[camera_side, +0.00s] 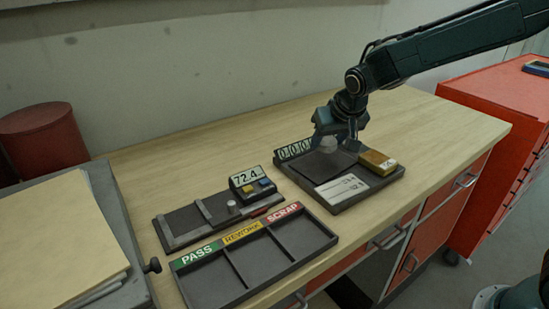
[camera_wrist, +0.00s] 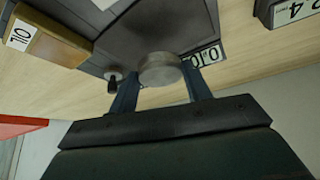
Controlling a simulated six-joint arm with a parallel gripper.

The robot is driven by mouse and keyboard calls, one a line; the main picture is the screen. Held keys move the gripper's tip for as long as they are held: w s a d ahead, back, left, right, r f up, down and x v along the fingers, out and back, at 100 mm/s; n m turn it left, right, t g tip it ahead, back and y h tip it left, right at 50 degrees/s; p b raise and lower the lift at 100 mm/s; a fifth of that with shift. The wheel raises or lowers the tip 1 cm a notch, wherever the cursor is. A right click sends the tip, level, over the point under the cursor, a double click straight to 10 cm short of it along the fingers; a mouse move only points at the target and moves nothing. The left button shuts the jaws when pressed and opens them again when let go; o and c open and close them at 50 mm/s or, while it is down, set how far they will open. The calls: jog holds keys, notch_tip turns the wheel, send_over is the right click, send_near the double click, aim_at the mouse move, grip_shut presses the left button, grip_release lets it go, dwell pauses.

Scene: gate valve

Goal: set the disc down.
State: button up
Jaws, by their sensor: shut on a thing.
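A grey metal disc (camera_wrist: 160,69) sits between the two fingers of my gripper (camera_wrist: 159,78) in the wrist view. My gripper (camera_side: 338,142) is shut on it. In the side view the disc (camera_side: 325,144) shows as a pale grey shape at the fingers, partly hidden. It is over the dark plate of the instrument (camera_side: 318,165) on the right of the bench. I cannot tell whether the disc touches that plate. A tray (camera_side: 249,286) with three empty compartments, marked PASS, REWORK and SCRAP, lies at the front.
A folder on a grey case (camera_side: 60,240) is at far left. The back bench is clear.

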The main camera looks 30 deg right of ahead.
aim_at(331, 147)
jog(key=shift+f, duration=2.1)
jog(key=o, duration=1.3)
jog(key=shift+f, duration=0.2)
jog(key=shift+o, duration=0.2)
jog(key=shift+r, duration=0.15)
jog(key=shift+s+r, duration=0.15)
jog(key=shift+r, duration=0.2)
jog(key=v, duration=1.1)
jog(key=shift+r, duration=0.15)
